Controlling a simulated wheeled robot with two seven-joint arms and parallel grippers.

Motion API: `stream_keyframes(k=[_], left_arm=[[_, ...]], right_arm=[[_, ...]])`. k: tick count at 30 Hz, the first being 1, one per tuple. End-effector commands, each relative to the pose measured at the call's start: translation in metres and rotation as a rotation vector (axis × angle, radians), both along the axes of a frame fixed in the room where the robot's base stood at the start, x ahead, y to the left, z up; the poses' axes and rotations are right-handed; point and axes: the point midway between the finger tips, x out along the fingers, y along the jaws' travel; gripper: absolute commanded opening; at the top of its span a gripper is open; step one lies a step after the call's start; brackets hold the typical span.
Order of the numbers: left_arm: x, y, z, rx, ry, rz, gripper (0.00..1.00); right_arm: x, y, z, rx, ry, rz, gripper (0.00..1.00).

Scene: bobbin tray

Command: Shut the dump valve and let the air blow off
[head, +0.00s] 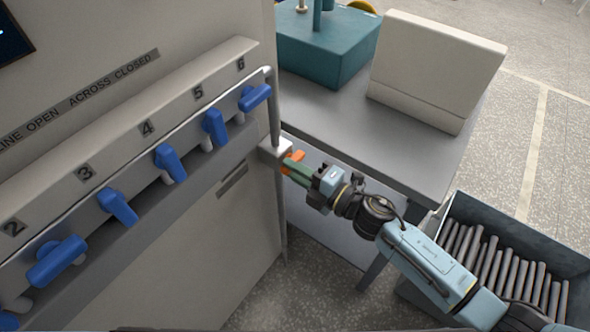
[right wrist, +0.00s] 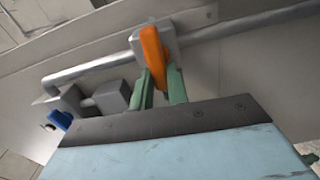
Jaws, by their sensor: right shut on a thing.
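The dump valve has an orange handle (head: 295,157) on a pale block (head: 274,150), set in the vertical pipe (head: 279,205) at the cabinet's corner. My right gripper (head: 291,169) reaches it from the right and is shut on the handle. In the right wrist view, the orange handle (right wrist: 153,55) runs down between the green fingers (right wrist: 160,88) and stands roughly across the pipe (right wrist: 85,72). The fingers and palm hide the handle's end. My left gripper is not in view.
Several blue valve handles (head: 168,160) line the numbered panel, turned at differing angles. A sign (head: 85,95) reads "LINE OPEN ACROSS CLOSED". A grey table (head: 425,150) carries a teal machine (head: 325,45) and a cream box (head: 435,65). A bin (head: 478,206) of grey rods lies below my right arm.

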Motion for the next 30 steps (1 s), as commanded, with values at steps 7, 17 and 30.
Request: stream_keyframes(k=[7, 17, 30], left_arm=[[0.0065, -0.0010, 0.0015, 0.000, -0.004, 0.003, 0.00], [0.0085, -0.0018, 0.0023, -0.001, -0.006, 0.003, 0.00], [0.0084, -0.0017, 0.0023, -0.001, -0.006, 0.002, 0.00]], right_arm=[[-0.0002, -0.0006, -0.0022, -0.036, -0.046, -0.001, 0.00], [-0.0001, -0.0007, -0.0021, -0.042, -0.054, -0.001, 0.00], [0.0000, -0.0004, -0.0016, -0.040, -0.053, 0.000, 0.38]])
